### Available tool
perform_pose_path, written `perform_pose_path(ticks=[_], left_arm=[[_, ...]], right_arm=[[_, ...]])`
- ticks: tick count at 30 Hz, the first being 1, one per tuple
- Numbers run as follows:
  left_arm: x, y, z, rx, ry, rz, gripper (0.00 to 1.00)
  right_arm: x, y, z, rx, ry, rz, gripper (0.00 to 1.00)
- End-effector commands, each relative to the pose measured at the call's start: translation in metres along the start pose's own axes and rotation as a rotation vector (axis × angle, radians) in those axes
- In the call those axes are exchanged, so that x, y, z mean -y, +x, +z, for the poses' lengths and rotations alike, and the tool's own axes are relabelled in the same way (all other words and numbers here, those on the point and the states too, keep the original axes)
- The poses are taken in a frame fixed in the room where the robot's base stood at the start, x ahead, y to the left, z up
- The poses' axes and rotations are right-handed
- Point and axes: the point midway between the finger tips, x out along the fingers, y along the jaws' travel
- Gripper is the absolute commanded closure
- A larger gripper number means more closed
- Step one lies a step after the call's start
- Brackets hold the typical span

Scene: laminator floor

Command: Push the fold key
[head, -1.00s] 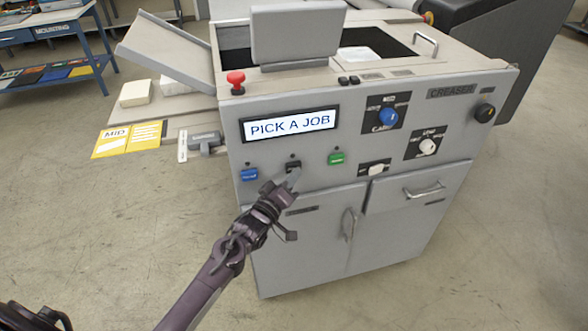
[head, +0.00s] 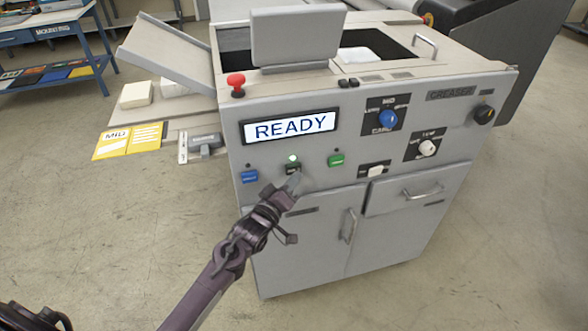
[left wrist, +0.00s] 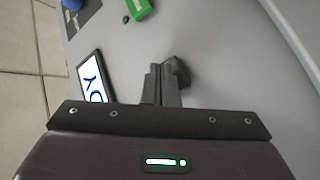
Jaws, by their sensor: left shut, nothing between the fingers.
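The creaser's front panel has a blue key (head: 249,176), a black key (head: 291,169) and a green key (head: 336,160) in a row below the display (head: 289,126). The key labels are too small to read, so I cannot tell by name which is the fold key. The display reads READY and the lamp (head: 293,157) above the black key glows green. My left gripper (head: 294,180) is shut and empty, its tips at the black key, partly covering it. In the left wrist view the shut fingers (left wrist: 163,78) are against or very near the black key (left wrist: 179,74). My right gripper is not in view.
A red stop button (head: 236,83) stands on the machine's top left corner. A blue dial (head: 388,119), a white dial (head: 427,147) and a white switch (head: 376,170) are to the right. Cabinet doors and a drawer handle (head: 424,190) are below. The floor in front is clear.

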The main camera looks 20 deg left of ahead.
Motion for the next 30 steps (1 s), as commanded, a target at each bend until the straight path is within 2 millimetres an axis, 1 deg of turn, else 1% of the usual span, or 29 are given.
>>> perform_pose_path(ticks=[1, 9, 12, 21, 30], left_arm=[[-0.003, -0.001, 0.000, 0.000, -0.001, 0.000, 1.00], [-0.002, -0.002, 0.002, 0.000, -0.001, 0.001, 1.00], [-0.005, -0.005, 0.003, 0.001, -0.002, 0.001, 1.00], [-0.021, -0.025, 0.017, 0.002, -0.004, 0.001, 1.00], [-0.033, -0.043, 0.031, 0.001, -0.002, 0.001, 1.00]], right_arm=[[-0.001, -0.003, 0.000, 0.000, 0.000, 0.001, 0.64], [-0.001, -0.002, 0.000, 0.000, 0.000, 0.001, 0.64], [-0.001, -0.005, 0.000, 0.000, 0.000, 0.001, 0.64], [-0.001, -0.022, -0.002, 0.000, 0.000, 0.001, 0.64], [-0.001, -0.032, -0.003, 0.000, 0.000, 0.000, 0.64]])
